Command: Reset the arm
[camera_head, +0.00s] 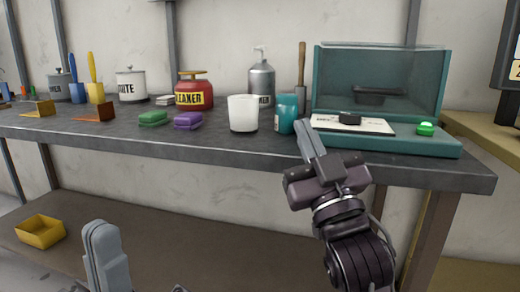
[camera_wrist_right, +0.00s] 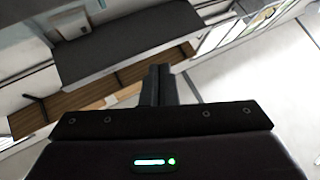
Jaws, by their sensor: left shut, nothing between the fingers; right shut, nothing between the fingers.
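My right gripper (camera_head: 311,138) is raised in front of the table's front edge at the right, with its fingers together and nothing between them. In the right wrist view its shut fingers (camera_wrist_right: 160,84) point out over a tilted view of the room. My left gripper (camera_head: 98,232) is low at the bottom left of the head view, below the table top and in front of the lower shelf. Its fingers are together and empty. Most of the left arm is out of view.
A yellow tray (camera_head: 40,232) sits on the lower shelf.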

